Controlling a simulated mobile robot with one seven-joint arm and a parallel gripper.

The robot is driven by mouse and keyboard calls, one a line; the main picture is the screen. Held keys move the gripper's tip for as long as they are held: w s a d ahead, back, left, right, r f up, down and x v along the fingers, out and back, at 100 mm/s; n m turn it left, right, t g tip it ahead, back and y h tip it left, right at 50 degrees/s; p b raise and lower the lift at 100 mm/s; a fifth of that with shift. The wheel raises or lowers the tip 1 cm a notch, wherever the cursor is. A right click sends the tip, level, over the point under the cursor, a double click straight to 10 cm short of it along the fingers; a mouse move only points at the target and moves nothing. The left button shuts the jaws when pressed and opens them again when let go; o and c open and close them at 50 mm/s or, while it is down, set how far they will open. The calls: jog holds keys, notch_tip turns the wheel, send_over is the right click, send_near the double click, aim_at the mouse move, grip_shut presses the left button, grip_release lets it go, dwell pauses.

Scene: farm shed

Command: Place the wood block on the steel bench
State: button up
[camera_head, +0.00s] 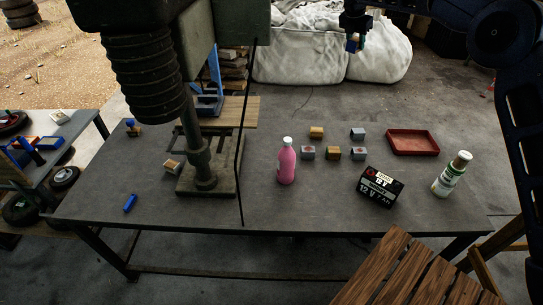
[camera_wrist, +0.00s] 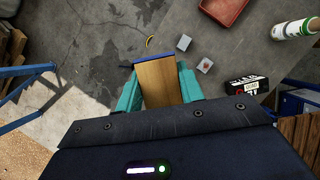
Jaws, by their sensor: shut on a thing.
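My gripper (camera_head: 353,36) is raised high at the top of the head view, beyond the bench's back edge in the picture. In the wrist view its teal fingers (camera_wrist: 158,88) are shut on the wood block (camera_wrist: 158,82), which has a tan wooden face and a blue far edge. The block shows small in the head view (camera_head: 353,44). The large grey-topped bench (camera_head: 260,205), which looks like the steel bench, spans the middle of the head view. In the wrist view its top (camera_wrist: 262,55) lies to the right of the block.
Small cubes (camera_head: 333,153), a red tray (camera_head: 412,142), a pink bottle (camera_head: 287,163), a battery (camera_head: 380,187) and a white-green bottle (camera_head: 452,174) stand on the bench. A drill press (camera_head: 205,170) stands at its left. The front middle is bare. Wooden slats (camera_head: 415,275) lie in front.

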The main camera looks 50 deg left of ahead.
notch_tip(320, 180, down, 43)
jog(key=shift+w+d+r, duration=0.1)
jog(key=shift+w, duration=0.05)
dwell(0.6)
jog(key=o, duration=0.6)
jog(key=shift+c, duration=0.2)
jog(key=o, duration=0.4)
jog(key=v, duration=1.2)
jog(key=shift+r, duration=0.1)
